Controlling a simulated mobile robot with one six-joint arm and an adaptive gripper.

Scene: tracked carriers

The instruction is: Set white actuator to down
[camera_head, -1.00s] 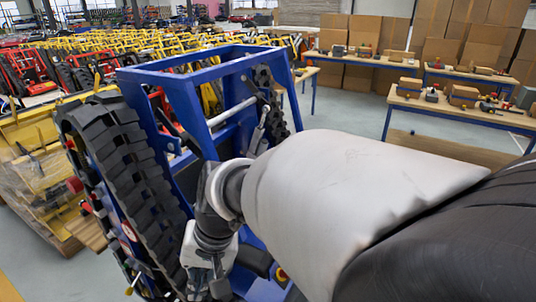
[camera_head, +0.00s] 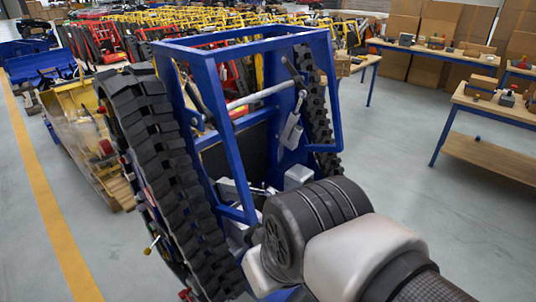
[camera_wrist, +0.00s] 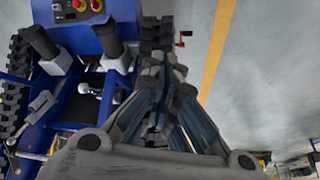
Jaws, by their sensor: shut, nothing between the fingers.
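The blue tracked carrier (camera_head: 233,130) stands in front of me in the head view. A whitish cylinder-shaped part (camera_head: 291,132) sits on its right frame upright and may be the white actuator. The wrist view shows a similar pale grey part (camera_wrist: 42,103) at left, and a small white-tipped part (camera_wrist: 86,88) between the blue frame members. I cannot tell which is the white actuator. My gripper (camera_wrist: 160,88) is shut and empty over the carrier's edge in the wrist view, apart from these parts. My arm hides it in the head view.
Black rubber tracks (camera_head: 150,150) flank the carrier. The wrist view shows a red emergency button (camera_wrist: 79,4) and a red-tipped lever (camera_wrist: 183,38). A workbench (camera_head: 490,110) stands at right, with open floor between. Yellow machinery (camera_head: 90,130) stands at left.

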